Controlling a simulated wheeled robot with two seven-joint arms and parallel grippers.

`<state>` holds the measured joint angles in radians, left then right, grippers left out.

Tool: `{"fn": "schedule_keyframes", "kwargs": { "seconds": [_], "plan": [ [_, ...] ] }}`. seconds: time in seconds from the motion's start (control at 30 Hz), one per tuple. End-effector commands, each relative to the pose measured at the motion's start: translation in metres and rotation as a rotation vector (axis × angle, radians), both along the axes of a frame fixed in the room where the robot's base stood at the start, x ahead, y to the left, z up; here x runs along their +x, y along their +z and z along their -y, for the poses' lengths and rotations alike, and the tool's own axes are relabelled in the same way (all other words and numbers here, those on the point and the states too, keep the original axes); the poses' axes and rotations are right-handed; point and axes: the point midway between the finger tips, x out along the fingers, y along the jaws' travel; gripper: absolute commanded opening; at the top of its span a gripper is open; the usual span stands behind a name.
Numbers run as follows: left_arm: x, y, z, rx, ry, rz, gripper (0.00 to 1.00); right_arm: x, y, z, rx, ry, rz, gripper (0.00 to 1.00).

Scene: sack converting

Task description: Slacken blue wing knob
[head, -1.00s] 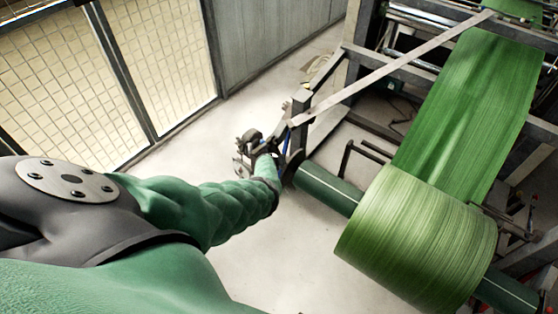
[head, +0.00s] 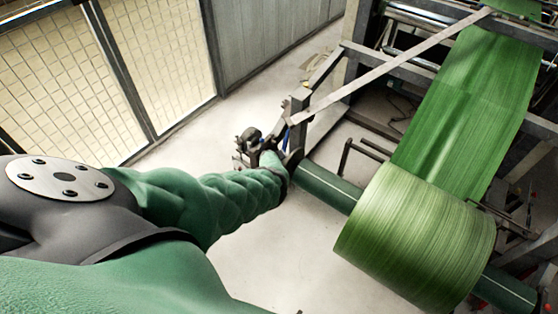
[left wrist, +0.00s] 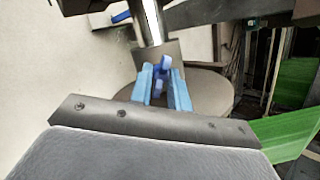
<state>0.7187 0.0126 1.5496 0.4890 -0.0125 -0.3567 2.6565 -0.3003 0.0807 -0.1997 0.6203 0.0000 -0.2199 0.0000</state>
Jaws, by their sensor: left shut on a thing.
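The blue wing knob (left wrist: 164,72) is in the middle of the left wrist view, in front of a grey bracket at the roll stand. My left gripper (left wrist: 162,88) has its two light blue fingers on either side of the knob, shut on it. The fingers hide part of the knob. In the head view my left arm reaches from the left to the end of the roll's shaft, and the knob and fingertips are too small and covered to make out there. My right gripper is in neither view.
A large green roll (head: 415,240) sits on a dark green shaft (head: 328,188), with green web (head: 465,100) running up into the machine frame. A slanted grey bar (head: 390,68) crosses above. A mesh fence (head: 160,60) stands at the left. Pale floor (head: 285,240) is clear below the arm.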

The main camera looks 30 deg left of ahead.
Motion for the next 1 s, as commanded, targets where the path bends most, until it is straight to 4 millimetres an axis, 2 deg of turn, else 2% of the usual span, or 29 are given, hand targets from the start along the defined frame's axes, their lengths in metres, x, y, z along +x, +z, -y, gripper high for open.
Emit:
{"fn": "schedule_keyframes", "kwargs": {
  "seconds": [0.37,0.4,0.5,1.0],
  "plan": [
    [-0.0010,-0.0008,-0.0006,0.001,0.001,-0.002,0.00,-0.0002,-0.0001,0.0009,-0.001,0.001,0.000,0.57],
    [-0.0010,-0.0008,-0.0006,0.001,0.001,-0.002,0.24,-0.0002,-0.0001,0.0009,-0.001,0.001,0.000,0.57],
    [-0.0008,-0.0006,-0.0005,0.000,0.000,-0.001,0.40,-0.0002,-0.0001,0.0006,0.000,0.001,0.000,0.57],
    [-0.0023,0.0026,0.0015,0.000,0.000,0.000,0.40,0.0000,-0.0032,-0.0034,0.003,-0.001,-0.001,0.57]
  ]
}}
